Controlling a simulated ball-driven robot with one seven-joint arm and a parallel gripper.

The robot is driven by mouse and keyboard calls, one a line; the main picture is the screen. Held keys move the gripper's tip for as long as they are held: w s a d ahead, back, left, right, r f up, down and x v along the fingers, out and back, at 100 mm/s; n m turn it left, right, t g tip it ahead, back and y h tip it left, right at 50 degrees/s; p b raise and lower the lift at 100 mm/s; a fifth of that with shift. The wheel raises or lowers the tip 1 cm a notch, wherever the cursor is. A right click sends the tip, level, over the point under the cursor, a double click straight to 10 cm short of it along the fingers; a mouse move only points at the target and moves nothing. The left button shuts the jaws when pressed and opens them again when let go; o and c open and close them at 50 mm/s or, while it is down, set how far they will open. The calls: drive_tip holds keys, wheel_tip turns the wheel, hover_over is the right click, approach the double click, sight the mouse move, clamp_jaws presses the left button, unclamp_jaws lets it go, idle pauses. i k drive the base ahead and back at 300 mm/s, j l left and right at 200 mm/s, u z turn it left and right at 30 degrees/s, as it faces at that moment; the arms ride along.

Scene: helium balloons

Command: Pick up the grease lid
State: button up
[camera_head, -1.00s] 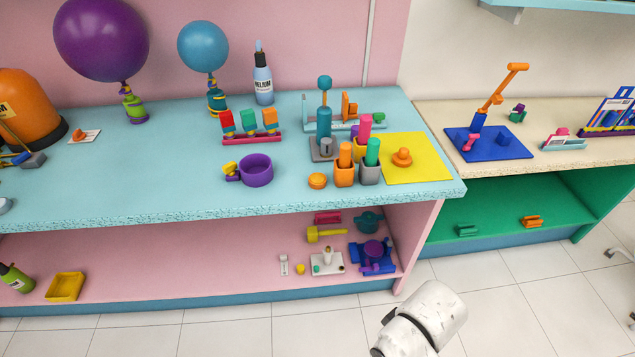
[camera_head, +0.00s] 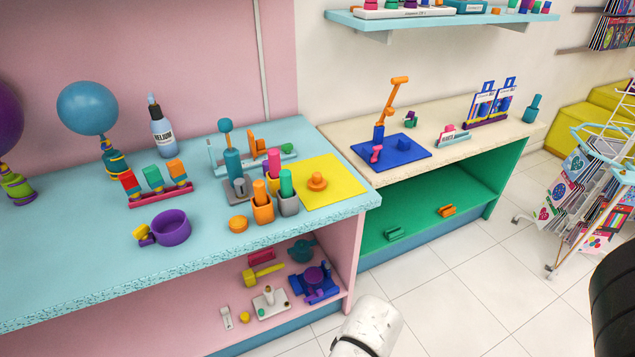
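I cannot tell for certain which thing is the grease lid. A small round orange disc (camera_head: 238,224) lies flat on the blue counter, just left of an orange cup (camera_head: 263,208). An orange knobbed piece (camera_head: 317,181), also lid-like, sits on the yellow mat (camera_head: 335,190) near the counter's right end. My gripper is not in view. A white part of my arm shows at the bottom middle, apart from the counter and both orange pieces.
A grey cup (camera_head: 288,205) stands beside the orange cup. A purple bowl (camera_head: 171,228) and a helium bottle (camera_head: 161,130) stand further left. The lower shelf holds a yellow hammer (camera_head: 262,273). A wire rack (camera_head: 590,180) stands right. Floor in between is clear.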

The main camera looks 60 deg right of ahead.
sight(316, 184)
drive_tip(key=i+j, duration=0.3)
drive_tip(key=i+j+z, duration=0.3)
drive_tip(key=z, duration=0.15)
drive_tip(key=i+j+z, duration=0.4)
drive_tip(key=i+j, duration=0.05)
drive_tip(key=j, duration=0.05)
